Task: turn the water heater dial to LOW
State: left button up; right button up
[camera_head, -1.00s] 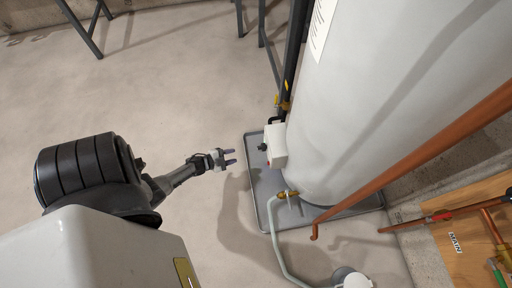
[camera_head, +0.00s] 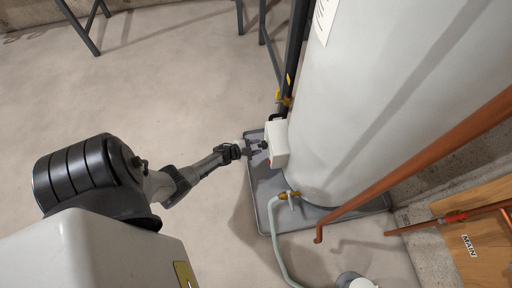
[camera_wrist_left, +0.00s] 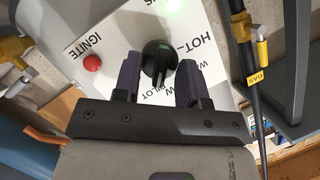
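The water heater (camera_head: 375,110) is a large pale grey tank standing in a grey drip tray. Its white control box (camera_head: 277,144) sticks out low on the tank's left side. In the left wrist view the panel shows a black round dial (camera_wrist_left: 157,58) with lettering around it, including HOT and PILOT. LOW cannot be clearly read. My left gripper (camera_head: 254,146) is at the box's front; in the left wrist view its fingers (camera_wrist_left: 160,80) stand open, one on each side of the dial, with gaps visible. My right gripper is not in view.
A copper pipe (camera_head: 420,150) crosses before the tank.

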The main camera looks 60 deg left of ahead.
pick_arm(q)
grip_shut()
dwell(0.4)
jog(key=shift+r, duration=0.1)
jog(key=shift+w+a+n+g+h+p, duration=0.1)
jog(key=shift+n+g+h+p, duration=0.35)
jog(key=shift+n+h, duration=0.65)
jog(key=shift+a+n+g+h+p, duration=0.1)
jog(key=shift+n+g+h+p, duration=0.35)
jog(key=shift+n, duration=1.15)
grip_release()
